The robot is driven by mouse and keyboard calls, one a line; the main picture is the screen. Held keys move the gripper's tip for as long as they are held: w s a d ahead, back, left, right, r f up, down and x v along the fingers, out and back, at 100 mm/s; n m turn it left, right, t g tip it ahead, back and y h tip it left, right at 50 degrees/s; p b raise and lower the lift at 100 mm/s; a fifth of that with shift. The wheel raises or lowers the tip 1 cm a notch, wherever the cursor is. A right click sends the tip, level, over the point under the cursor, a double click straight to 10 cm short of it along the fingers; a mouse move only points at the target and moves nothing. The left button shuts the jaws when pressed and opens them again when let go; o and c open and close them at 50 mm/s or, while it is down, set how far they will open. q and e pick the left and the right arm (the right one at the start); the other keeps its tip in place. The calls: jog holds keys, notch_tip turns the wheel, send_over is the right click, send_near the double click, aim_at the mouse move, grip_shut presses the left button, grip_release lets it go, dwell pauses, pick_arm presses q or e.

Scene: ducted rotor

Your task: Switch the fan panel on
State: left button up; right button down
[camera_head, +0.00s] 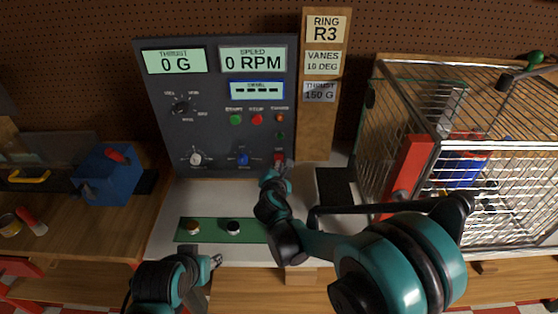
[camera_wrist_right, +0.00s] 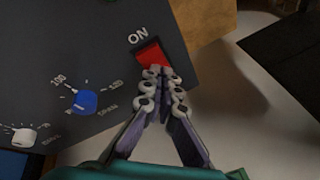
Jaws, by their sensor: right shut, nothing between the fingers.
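The dark grey fan panel (camera_head: 215,130) stands upright at the back of the bench, with displays reading THRUST 0 G and SPEED 0 RPM. In the right wrist view a red rocker switch (camera_wrist_right: 151,57) sits below the word ON near the panel's lower right corner. My right gripper (camera_wrist_right: 160,75) is shut and empty, its fingertips at the lower edge of the red switch; I cannot tell whether they touch it.
A blue knob (camera_head: 242,158) and a white knob (camera_head: 196,158) are left of the switch. A wire cage (camera_head: 480,205) with a red upright (camera_head: 409,168) stands at the right. A green mat (camera_head: 262,232) with small parts lies in front.

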jog(key=shift+s+f, duration=0.25)
jog(key=shift+s, duration=0.25)
jog(key=shift+s, duration=0.1)
jog(key=s, duration=0.1)
jog(key=s+f+b, duration=0.1)
jog(key=s, duration=0.1)
jog(key=s+f+b, duration=0.1)
jog(key=shift+s, duration=0.15)
jog(key=shift+d, duration=0.1)
dwell(0.3)
